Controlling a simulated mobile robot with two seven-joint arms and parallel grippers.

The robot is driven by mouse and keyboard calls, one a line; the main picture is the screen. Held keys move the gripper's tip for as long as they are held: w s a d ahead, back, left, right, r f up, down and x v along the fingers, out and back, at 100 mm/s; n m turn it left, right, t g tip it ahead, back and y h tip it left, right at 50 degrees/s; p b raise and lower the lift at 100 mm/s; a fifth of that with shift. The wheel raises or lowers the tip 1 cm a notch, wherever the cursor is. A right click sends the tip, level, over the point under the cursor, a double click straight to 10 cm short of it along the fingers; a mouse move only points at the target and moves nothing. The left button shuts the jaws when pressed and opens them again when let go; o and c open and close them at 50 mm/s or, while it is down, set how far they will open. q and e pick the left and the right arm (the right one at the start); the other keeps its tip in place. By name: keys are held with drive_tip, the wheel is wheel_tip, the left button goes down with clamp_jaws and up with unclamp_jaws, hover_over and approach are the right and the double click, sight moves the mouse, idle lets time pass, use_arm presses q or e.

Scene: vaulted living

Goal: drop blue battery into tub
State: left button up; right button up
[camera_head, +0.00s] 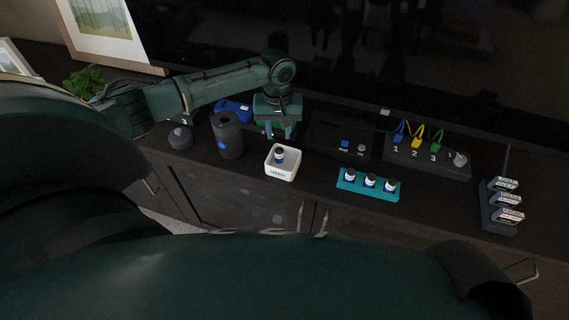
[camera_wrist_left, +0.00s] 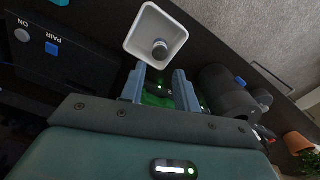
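The white tub (camera_head: 284,173) stands near the cabinet's front edge; it also shows in the wrist view (camera_wrist_left: 133,43). A small dark cylinder with a pale band (camera_head: 280,156) is inside it, also in the wrist view (camera_wrist_left: 160,50); I cannot tell if it is the blue battery. A blue block with a white label (camera_head: 233,110) lies behind the dark canister. My left gripper (camera_head: 283,133) is above the cabinet just behind the tub, fingers apart (camera_wrist_left: 160,85). A green thing (camera_head: 288,128) shows between and behind the fingers; no grip on it is evident. My right gripper is not in view.
Left of the tub are a dark canister (camera_head: 227,135) and a grey knob (camera_head: 180,138). To the right are a teal tray (camera_head: 368,191) with three small bottle-like cylinders, a black box (camera_head: 338,138), a cable panel (camera_head: 427,163) and a card rack (camera_head: 497,215).

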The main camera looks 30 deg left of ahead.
use_arm(q)
drive_tip(key=o, duration=0.3)
wheel_tip(320, 180, up, 13)
drive_tip(key=shift+r, duration=0.1)
idle(0.4)
idle(0.4)
